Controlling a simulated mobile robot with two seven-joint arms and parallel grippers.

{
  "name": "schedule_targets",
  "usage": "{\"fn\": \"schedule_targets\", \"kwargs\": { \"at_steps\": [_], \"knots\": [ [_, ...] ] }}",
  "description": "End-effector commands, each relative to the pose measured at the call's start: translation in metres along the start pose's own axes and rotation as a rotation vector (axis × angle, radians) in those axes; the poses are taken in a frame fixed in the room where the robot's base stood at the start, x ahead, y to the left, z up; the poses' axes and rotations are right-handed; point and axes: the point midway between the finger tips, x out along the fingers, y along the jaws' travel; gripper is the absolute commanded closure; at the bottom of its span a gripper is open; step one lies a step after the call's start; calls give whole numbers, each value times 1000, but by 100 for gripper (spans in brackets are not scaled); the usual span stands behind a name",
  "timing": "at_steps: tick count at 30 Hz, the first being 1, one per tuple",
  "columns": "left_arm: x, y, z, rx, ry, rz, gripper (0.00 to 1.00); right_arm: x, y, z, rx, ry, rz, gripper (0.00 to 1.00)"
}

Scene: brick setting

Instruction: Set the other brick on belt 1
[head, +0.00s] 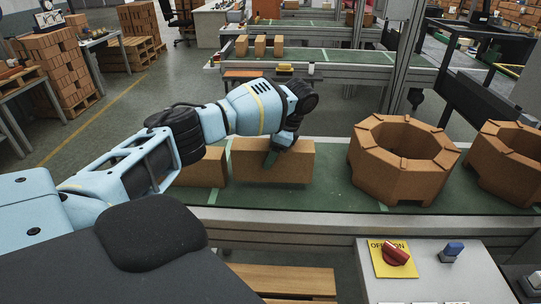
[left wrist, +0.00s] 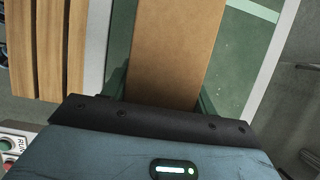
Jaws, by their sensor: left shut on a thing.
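My left gripper (head: 278,152) comes down from above and is shut on a brown brick (head: 298,166). The brick is upright over the near green belt (head: 325,203); I cannot tell whether its underside touches it. In the left wrist view the same brick (left wrist: 172,45) sits between the two fingers (left wrist: 162,92), with green belt below. Another brown brick (head: 205,169) stands on the belt just left of the held one, partly hidden by my arm. My right gripper is not in view.
Two octagonal brick rings (head: 375,178) (head: 490,178) stand on the belt to the right. A control box with a red switch (head: 396,254) is in front. A farther belt (head: 345,57) carries several small bricks (head: 260,46). A wooden pallet (head: 285,282) lies below.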

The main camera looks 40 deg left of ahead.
Motion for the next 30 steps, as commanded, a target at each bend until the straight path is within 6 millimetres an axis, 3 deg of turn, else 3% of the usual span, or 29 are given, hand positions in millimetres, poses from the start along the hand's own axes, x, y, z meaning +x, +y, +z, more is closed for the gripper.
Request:
{"fn": "schedule_targets", "kwargs": {
  "at_steps": [9, 22, 23, 27, 30],
  "knots": [
    [28, -3, -12, -1, 1, -2, 100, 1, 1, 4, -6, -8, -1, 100],
    [32, -3, -14, -1, 3, -3, 100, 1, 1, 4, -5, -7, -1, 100],
    [35, -2, -14, 0, 0, -1, 41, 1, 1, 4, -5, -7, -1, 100],
    [35, -3, -14, 0, 0, -1, 22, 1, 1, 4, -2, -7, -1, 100],
    [35, -3, -14, 0, 0, -1, 20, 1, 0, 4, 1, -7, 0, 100]
  ]
}}
